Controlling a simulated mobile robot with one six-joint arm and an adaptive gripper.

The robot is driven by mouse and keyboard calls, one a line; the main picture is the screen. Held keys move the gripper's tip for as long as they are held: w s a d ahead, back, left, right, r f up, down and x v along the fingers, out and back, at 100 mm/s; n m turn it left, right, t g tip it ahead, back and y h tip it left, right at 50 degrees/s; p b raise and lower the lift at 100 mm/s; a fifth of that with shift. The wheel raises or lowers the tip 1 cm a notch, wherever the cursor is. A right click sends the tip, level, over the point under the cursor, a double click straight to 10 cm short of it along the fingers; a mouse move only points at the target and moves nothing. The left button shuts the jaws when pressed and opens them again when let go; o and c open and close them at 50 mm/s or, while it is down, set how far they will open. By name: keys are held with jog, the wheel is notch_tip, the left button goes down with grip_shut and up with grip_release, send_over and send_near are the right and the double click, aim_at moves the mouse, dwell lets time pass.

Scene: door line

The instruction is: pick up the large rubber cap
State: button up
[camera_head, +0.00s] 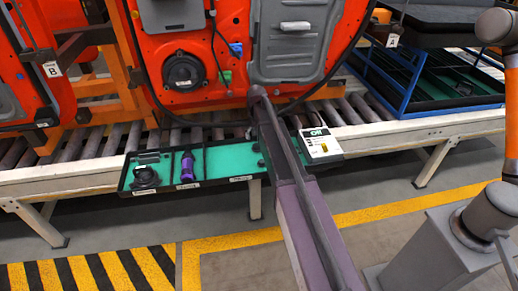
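A black round part that looks like the large rubber cap (146,177) lies in the left compartment of a shallow black tray (190,187) with a green floor. The tray hangs at the front of the roller conveyor. A smaller dark part lies behind the cap, too small to tell. A purple part (187,167) stands in the neighbouring compartment. The right part of the tray looks mostly bare, with small dark items at its right end.
An orange door (225,88) with a black round speaker stands behind the tray. Blue-framed trays (440,75) are at right. The floor in front is clear.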

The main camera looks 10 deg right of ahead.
aim_at(257, 145)
jog(key=shift+s+f+b, duration=0.15)
jog(key=shift+f+b, duration=2.15)
jog(key=shift+f, duration=0.2)
jog(key=c, duration=0.9)
